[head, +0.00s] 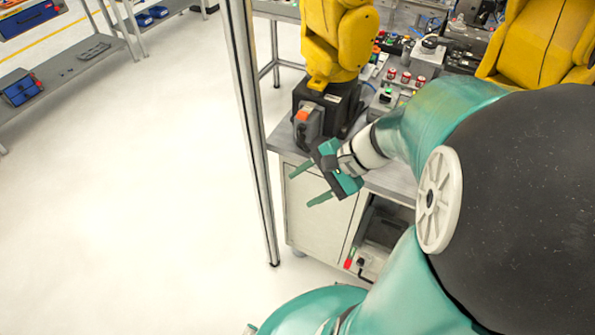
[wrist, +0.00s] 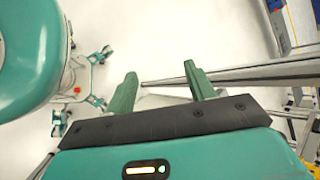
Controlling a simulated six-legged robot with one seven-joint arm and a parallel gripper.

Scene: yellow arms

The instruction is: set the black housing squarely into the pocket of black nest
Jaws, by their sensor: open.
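My gripper (head: 305,187) is open, with its two green fingers apart and nothing between them. It is in front of the grey workbench cabinet in the head view, pointing left. In the wrist view my gripper (wrist: 160,74) is open too, over pale floor. I cannot make out the black housing or the black nest for sure in either view. The workbench top (head: 382,180) is partly hidden by my arm, and the small parts on it are too small to tell apart.
A metal post (head: 253,130) stands just left of the bench and my gripper. A yellow robot arm (head: 340,35) on a dark base and a second yellow arm (head: 540,45) stand at the bench. Shelves (head: 65,75) are at the far left. The floor (head: 130,220) between is clear.

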